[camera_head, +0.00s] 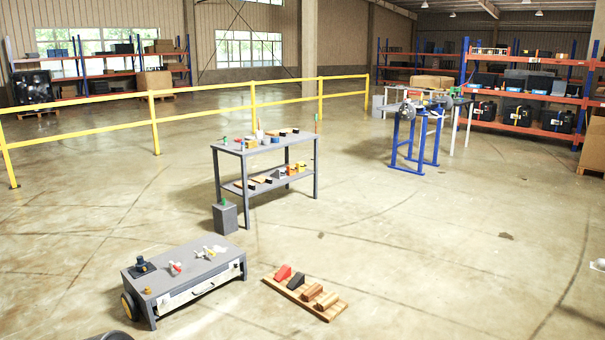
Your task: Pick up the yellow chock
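Neither of my grippers is in view. A slatted wooden board (334,312) lies on the floor in front, right of the grey cart.
A low grey wheeled cart (205,277) with small items stands left of the board. The two-level grey table (228,148) holds several small objects, with a grey box (225,218) beside it. A yellow railing (200,119) runs behind. The floor at right is open.

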